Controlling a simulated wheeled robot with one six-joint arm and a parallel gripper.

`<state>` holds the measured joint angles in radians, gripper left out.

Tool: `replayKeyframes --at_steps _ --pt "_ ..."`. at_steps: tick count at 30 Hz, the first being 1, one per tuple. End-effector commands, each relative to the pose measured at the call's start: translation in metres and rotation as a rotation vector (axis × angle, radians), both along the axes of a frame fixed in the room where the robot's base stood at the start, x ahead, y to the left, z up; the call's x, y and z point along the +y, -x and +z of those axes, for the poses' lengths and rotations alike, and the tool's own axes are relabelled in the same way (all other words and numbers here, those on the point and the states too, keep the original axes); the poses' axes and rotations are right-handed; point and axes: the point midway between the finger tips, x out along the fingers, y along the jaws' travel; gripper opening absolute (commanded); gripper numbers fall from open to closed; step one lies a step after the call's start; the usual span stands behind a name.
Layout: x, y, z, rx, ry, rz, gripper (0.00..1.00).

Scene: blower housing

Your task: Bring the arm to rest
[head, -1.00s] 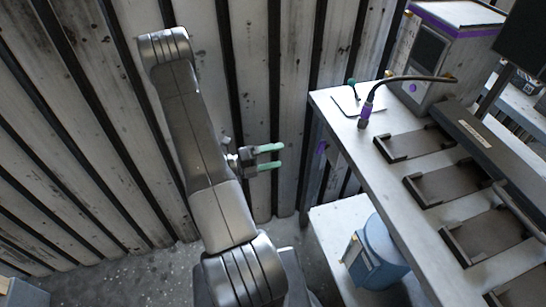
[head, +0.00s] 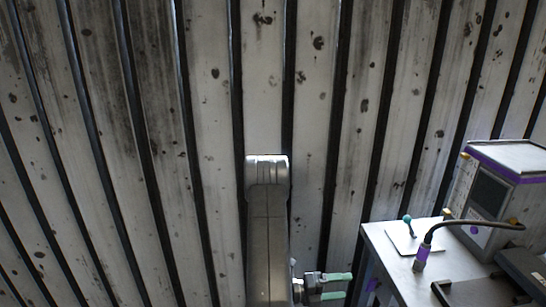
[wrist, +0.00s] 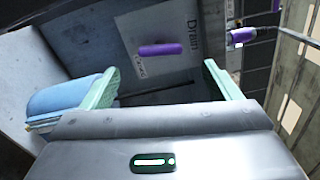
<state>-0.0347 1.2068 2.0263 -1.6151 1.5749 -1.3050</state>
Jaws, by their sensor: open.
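My arm (head: 267,230) rises at the bottom middle of the head view, in front of the corrugated wall. My gripper (head: 350,286) points right at the bottom of that view, its pale green fingers apart. In the wrist view my gripper (wrist: 160,82) has its two fingers spread wide, with nothing held between them. Beyond the fingers is a grey surface bearing a purple bar (wrist: 161,49) and partly readable lettering.
The workbench (head: 385,240) stands right of my gripper, bearing a box-shaped unit (head: 495,195), a cable with a purple-banded end (head: 421,257) and dark trays (head: 470,291). A blue container (wrist: 62,101) shows at left in the wrist view. The wall (head: 210,150) is close behind.

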Motion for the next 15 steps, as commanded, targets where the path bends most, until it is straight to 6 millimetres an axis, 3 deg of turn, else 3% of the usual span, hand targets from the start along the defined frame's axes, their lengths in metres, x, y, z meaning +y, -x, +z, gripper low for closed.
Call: replayKeyframes --at_steps 15 --pt "-0.064 -0.004 0.0 0.0 -0.001 -0.005 0.84"
